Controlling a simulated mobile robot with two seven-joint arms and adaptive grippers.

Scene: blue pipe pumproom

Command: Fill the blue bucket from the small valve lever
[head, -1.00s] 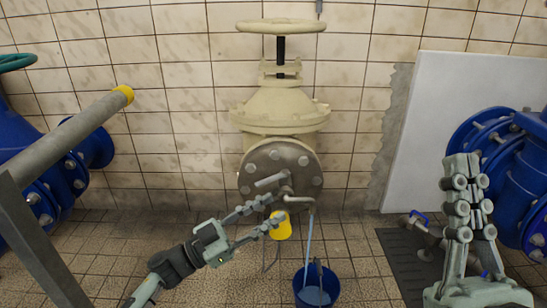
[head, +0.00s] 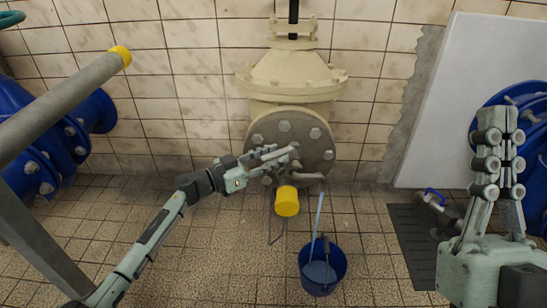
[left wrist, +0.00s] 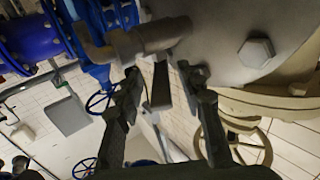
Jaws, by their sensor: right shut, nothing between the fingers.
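The blue bucket (head: 339,275) stands upright on the floor below the spout (head: 311,176) of the big cream valve. A thin pale-blue streak (head: 317,223) runs between spout and bucket; I cannot tell for sure that it is water. My left gripper (head: 285,155) is at the small valve lever, in front of the grey flange, and hides much of it. In the left wrist view its fingers (left wrist: 160,75) are apart, with the grey lever (left wrist: 161,88) between them. My right gripper (head: 497,112) is shut and empty, raised at the right.
A yellow-capped part (head: 287,201) sits just below my left gripper. A grey rail with a yellow end (head: 85,82) crosses the left side. Blue flanged pipes (head: 95,112) stand left and right. A dark floor mat (head: 410,240) lies right of the bucket.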

